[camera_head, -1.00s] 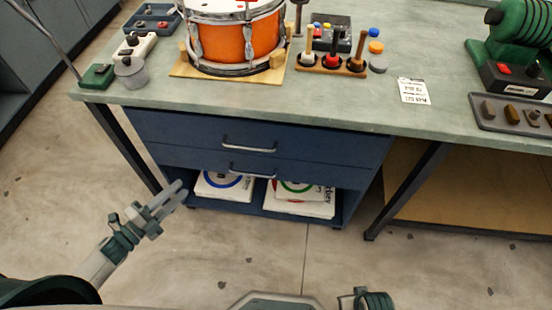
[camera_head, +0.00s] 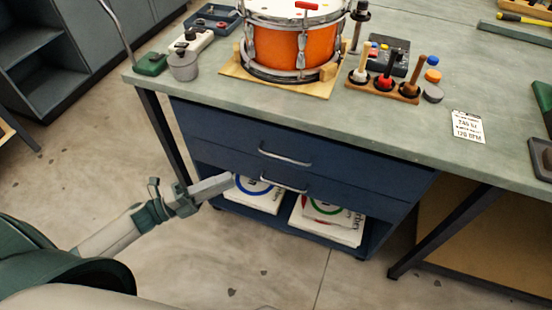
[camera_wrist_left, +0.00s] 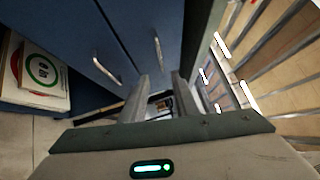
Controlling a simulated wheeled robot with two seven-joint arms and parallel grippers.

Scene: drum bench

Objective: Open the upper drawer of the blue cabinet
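The blue cabinet (camera_head: 330,205) sits under the bench, with two drawers above an open shelf. The upper drawer (camera_head: 235,128) looks closed; its silver bar handle (camera_head: 284,158) also shows in the left wrist view (camera_wrist_left: 157,50). The lower drawer's handle (camera_head: 283,184) is just below; it shows further left in the wrist view (camera_wrist_left: 106,71). My left gripper (camera_head: 228,183) is in front of the cabinet, left of the handles in the head view. In the wrist view its two fingers (camera_wrist_left: 160,92) stand apart with nothing gripped between them. My right gripper is out of view.
White printed boxes (camera_head: 328,222) lie on the cabinet's open shelf. The bench top (camera_head: 300,110) overhangs the drawers and carries an orange drum (camera_head: 275,48). A dark bench leg (camera_head: 163,135) stands left of the cabinet. The floor in front is clear.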

